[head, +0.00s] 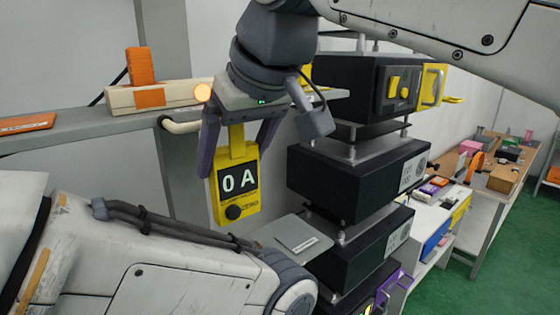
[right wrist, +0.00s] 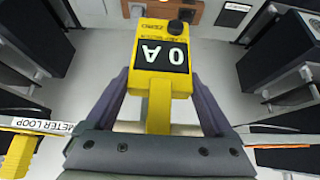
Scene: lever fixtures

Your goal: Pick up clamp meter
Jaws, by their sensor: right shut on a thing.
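The clamp meter (head: 237,197) is yellow with a black display reading "0 A" and a dark knob below it. It hangs upright from my right gripper (head: 234,158), whose purple-grey fingers are shut on its upper part. In the right wrist view the clamp meter (right wrist: 163,52) shows upside down between the two fingers of my right gripper (right wrist: 159,82). My left arm crosses the lower left of the head view, and its gripper is not in view.
A stack of black boxes (head: 340,185) on metal posts stands just right of the clamp meter. A grey shelf (head: 75,135) at the left carries an orange and cream item (head: 150,97). A workbench (head: 480,205) with several items runs along the right wall beside green floor.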

